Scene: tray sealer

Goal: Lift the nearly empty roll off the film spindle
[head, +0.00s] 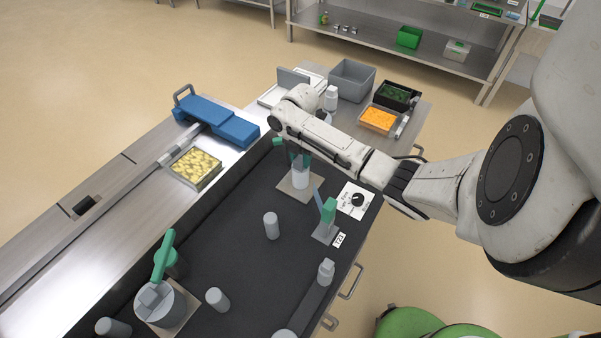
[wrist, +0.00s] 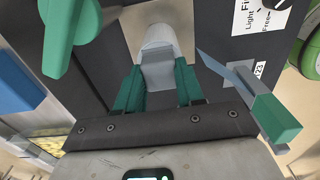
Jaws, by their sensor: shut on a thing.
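A pale, narrow roll (head: 300,178) stands upright over a beige square plate (head: 286,188) on the dark machine top. My gripper (head: 300,160) comes down on it from above, its green fingers shut on the roll's upper part. In the wrist view the roll (wrist: 158,35) shows beyond and between the fingertips of my gripper (wrist: 160,76). The spindle inside the roll is hidden, and I cannot tell whether the roll's lower end is clear of the plate.
A green-handled lever (head: 328,210) and a dial card (head: 357,200) stand close on the right. A green-handled grey drum (head: 180,306) is at the front left. Grey posts (head: 271,225) stand between. A yellow-filled tray (head: 195,168) and blue clamp (head: 217,121) lie left.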

